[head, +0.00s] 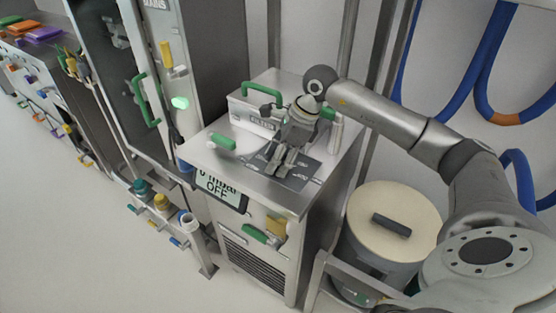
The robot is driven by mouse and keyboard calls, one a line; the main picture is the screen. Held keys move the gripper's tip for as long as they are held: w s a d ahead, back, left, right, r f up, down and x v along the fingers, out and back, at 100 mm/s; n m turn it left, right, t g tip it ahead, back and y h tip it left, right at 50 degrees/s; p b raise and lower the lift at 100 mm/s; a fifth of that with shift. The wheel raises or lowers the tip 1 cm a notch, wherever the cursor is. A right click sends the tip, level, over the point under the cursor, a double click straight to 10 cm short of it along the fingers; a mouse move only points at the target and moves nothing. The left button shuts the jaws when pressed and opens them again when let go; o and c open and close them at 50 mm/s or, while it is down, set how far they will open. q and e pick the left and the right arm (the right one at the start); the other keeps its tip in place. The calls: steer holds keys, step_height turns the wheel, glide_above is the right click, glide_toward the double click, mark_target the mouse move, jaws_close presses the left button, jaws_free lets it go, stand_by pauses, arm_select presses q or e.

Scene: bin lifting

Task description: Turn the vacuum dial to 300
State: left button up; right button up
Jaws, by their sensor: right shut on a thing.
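The vacuum unit is a grey metal cabinet with a dark dial plate (297,178) on its top, printed with small white marks too small to read. My right gripper (280,165) points down over this plate and is shut on the dial, which its fingers hide almost wholly. The dial's pointing direction cannot be made out. The display (220,188) on the cabinet's front edge reads "OFF", with an mbar line above it that is partly cut off. My left gripper is not in view.
A filter box (250,115) with a green handle stands behind the gripper. A green-handled lever (222,141) lies on the cabinet top at left. A round lidded bin (385,205) stands at right under my right arm.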

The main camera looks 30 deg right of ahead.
steer(key=shift+n, duration=0.4)
steer(key=o, duration=1)
steer(key=v, duration=1.2)
steer(key=shift+w, duration=0.15)
